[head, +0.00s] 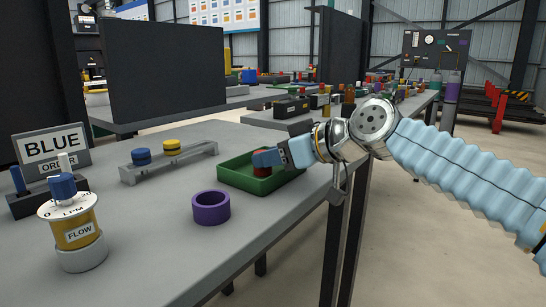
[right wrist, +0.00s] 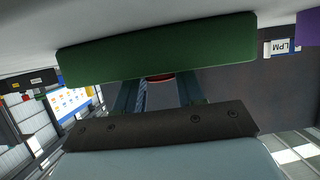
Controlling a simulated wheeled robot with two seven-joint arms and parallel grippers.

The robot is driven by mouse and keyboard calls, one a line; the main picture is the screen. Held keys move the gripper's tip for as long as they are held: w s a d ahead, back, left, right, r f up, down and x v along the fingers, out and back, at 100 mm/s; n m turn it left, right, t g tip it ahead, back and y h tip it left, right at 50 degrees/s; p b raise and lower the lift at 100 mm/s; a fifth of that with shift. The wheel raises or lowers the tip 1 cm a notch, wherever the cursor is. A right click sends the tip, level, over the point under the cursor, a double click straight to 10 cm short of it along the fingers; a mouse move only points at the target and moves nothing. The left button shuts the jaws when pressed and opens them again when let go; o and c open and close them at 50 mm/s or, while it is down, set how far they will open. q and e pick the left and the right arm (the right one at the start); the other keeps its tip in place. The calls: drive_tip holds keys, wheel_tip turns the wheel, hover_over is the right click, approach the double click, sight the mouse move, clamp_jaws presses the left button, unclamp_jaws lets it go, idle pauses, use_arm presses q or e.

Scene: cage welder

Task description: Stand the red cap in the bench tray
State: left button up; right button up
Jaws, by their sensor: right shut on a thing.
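The green bench tray (head: 238,184) lies on the grey bench near its right edge. My right gripper (head: 267,159) reaches in from the right over the tray and is shut on the red cap (head: 261,171). The cap is inside the tray's outline, low between the fingers; whether it touches the tray floor I cannot tell. In the right wrist view the tray wall (right wrist: 158,50) crosses the top, and a sliver of the red cap (right wrist: 159,78) shows between my fingers. The rest of the cap is hidden. My left gripper is not in view.
A purple ring (head: 211,207) stands in front of the tray. A grey rack (head: 170,163) with blue and yellow caps stands to its left. A FLOW dial (head: 75,225) and a BLUE order sign (head: 52,148) are at the left. The bench's front middle is clear.

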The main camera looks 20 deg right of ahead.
drive_tip(key=o, duration=1)
drive_tip(key=shift+f, duration=0.1)
drive_tip(key=shift+r, duration=0.25)
drive_tip(key=p+v, duration=0.1)
drive_tip(key=v, duration=1)
drive_tip(key=shift+s+d, duration=0.3)
drive_tip(key=shift+s, duration=0.05)
